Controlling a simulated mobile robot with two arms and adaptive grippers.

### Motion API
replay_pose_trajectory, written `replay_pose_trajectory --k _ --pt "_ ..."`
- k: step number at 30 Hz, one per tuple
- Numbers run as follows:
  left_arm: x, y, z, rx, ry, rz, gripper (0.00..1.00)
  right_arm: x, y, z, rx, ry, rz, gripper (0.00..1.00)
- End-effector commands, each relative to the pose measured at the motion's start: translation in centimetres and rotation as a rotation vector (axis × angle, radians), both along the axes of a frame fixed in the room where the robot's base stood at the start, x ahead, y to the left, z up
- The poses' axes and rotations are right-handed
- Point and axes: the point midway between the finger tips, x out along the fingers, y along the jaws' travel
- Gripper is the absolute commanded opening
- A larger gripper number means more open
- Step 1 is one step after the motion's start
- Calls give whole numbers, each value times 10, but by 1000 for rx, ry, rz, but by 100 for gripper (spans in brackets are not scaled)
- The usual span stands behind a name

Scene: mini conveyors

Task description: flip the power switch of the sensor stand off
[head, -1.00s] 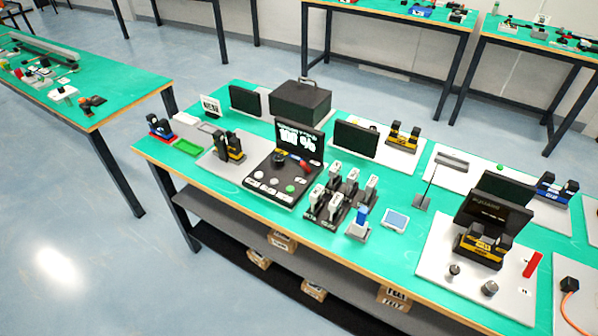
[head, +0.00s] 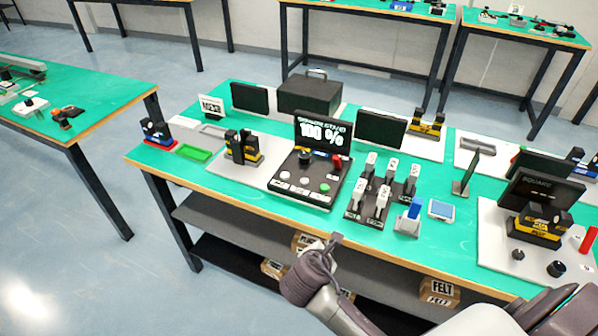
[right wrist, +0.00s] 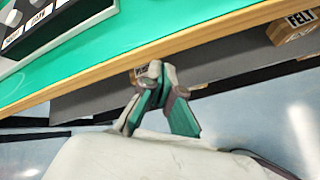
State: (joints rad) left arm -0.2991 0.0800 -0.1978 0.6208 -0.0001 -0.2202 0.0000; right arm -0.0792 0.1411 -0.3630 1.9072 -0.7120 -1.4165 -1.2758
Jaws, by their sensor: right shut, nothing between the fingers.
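A black control panel (head: 290,186) with a raised screen (head: 323,131) reading "100 %" stands near the front edge of the green table. It carries a black knob (head: 305,157), several round buttons and a red part (head: 337,163) at its upper right. I cannot tell for sure which thing is the sensor stand or which part is its power switch. My right gripper (head: 335,240) is shut and empty, in front of the table edge and apart from the panel. In the right wrist view its fingertips (right wrist: 154,69) meet near the wooden edge. My left gripper is not in view.
Right of the panel stand several grey-and-white switch modules (head: 381,190), a blue-topped block (head: 414,210) and a small blue-screened device (head: 441,209). Yellow-black sensors (head: 243,147) stand to its left. Boxes marked FELT (head: 439,290) lie on the lower shelf.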

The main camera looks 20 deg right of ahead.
Motion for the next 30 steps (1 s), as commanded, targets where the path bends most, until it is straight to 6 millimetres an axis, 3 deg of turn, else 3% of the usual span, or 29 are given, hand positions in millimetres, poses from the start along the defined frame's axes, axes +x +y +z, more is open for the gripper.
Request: replay_pose_trajectory --k 4,16,21,30 --pt "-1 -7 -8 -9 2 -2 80 5 -7 37 -117 0 25 0" --pt "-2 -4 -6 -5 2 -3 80 58 -12 86 -604 147 218 0" --pt "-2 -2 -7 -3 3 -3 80 67 -11 98 -715 189 248 0" --pt "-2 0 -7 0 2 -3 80 68 -12 99 -724 195 251 0"
